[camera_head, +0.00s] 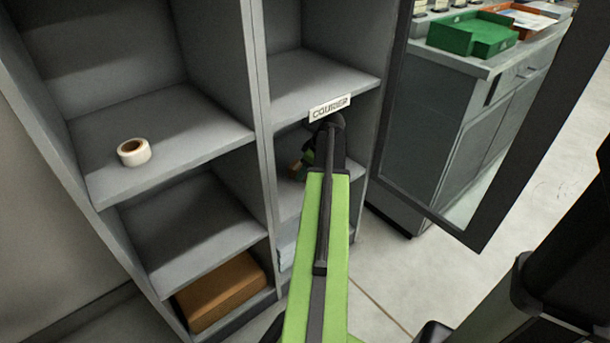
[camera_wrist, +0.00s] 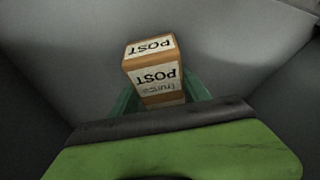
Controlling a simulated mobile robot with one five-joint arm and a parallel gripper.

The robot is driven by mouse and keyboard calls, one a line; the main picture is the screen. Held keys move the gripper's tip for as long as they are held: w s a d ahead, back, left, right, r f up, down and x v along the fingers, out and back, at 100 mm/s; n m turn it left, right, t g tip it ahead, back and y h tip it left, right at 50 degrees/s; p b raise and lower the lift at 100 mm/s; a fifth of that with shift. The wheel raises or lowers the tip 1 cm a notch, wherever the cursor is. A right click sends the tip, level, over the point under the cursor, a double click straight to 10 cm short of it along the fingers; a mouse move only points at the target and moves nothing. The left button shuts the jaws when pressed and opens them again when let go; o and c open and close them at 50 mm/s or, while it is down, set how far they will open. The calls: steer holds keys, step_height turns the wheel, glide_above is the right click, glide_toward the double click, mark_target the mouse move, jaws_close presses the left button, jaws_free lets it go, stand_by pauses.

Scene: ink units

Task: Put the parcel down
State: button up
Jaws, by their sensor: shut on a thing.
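The parcel (camera_wrist: 155,80) is a small brown box with white labels reading POST, between the green fingers of my gripper (camera_wrist: 160,98) in the wrist view. My gripper is shut on it. In the head view my gripper (camera_head: 305,160) reaches into the shelf compartment below the COURIER label (camera_head: 329,108). A small brown part of the parcel (camera_head: 296,170) shows there; my arm and the shelf hide the rest. Grey surfaces surround the parcel in the wrist view. I cannot tell whether it touches the shelf board.
The grey shelf unit (camera_head: 257,90) has several compartments. A tape roll (camera_head: 134,152) lies on a left shelf, and a brown box (camera_head: 220,291) lies lower left. At right, a dark frame (camera_head: 490,200) stands before a counter with a green tray (camera_head: 472,35) and an orange tray (camera_head: 525,20).

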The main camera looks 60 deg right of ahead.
steer(key=shift+f, duration=0.1)
steer(key=o, duration=1.6)
steer(key=p+v, duration=0.4)
steer(key=shift+w+r, duration=0.15)
steer(key=shift+r, duration=0.15)
steer(key=s, duration=0.8)
steer(key=s+f+b, duration=0.1)
steer(key=s, duration=0.3)
steer(key=shift+d+f, duration=0.1)
steer(key=shift+d, duration=0.3)
